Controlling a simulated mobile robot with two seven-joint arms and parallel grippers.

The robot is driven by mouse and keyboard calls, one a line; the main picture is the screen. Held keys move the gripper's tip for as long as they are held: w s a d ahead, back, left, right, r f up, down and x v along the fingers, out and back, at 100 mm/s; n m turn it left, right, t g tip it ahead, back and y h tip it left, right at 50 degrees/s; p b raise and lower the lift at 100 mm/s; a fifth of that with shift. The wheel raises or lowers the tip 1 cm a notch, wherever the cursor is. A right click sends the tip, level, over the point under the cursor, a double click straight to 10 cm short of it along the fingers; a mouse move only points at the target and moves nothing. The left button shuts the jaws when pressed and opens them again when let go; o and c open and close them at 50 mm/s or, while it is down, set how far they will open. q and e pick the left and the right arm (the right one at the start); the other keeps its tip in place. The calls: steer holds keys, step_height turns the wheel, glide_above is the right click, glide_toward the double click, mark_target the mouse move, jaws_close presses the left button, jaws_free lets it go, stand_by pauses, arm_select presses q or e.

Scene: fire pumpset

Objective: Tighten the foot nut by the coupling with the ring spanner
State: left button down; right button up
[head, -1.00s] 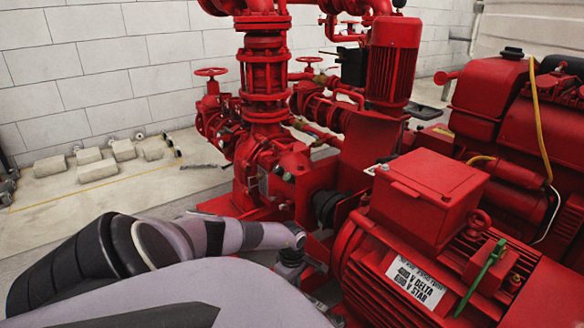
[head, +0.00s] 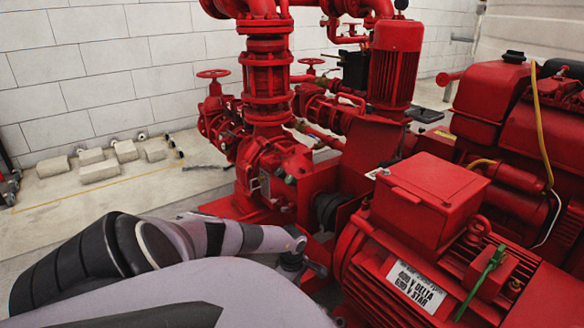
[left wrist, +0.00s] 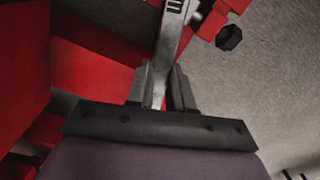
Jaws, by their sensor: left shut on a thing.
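The spanner (left wrist: 172,40) is a grey metal bar in the left wrist view. It runs up from between my left gripper's fingers (left wrist: 160,85) and leaves the top edge, so its far end is out of sight. My left gripper is shut on it. In the head view my left gripper (head: 291,268) is low beside the red motor (head: 425,255), near the black coupling (head: 329,208), and the spanner cannot be made out there. A dark hexagonal piece (left wrist: 229,38) shows right of the spanner, apart from it; I cannot tell if it is the foot nut.
The red pump and pipework (head: 266,120) stand behind the coupling. A green tool-like piece (head: 485,270) lies on the motor's side. A red engine (head: 500,130) is at the right. Pale blocks (head: 97,170) lie on the floor by the wall, with open floor before them.

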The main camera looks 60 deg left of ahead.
arm_select(q)
steer(key=shift+r+p, duration=1.9)
steer(key=shift+r, duration=0.55)
arm_select(e)
step_height(320, 180, up, 4)
steer(key=shift+f, duration=0.1)
arm_select(q)
steer(key=shift+s+d+f, duration=0.1)
steer(key=shift+s+f, duration=0.1)
steer(key=shift+f, duration=0.3)
steer(key=shift+s+d+f+n+b, duration=0.15)
steer(key=shift+f+n+b, duration=0.1)
steer(key=shift+f, duration=0.15)
steer(key=shift+s+f+n+b, duration=0.15)
steer(key=shift+f+b, duration=0.05)
steer(key=shift+f, duration=0.15)
arm_select(e)
steer(key=shift+m+g+y, duration=0.3)
steer(key=shift+m+g, duration=0.2)
steer(key=shift+g, duration=0.2)
steer(key=shift+w+a+f, duration=0.1)
steer(key=shift+a+f, duration=0.25)
steer(key=shift+f, duration=0.35)
steer(key=shift+w+a+f, duration=0.1)
steer(key=shift+a+f, duration=0.2)
steer(key=shift+f, duration=0.45)
steer(key=shift+w+a+f, duration=0.1)
steer(key=shift+a+f, duration=0.25)
steer(key=shift+f, duration=0.35)
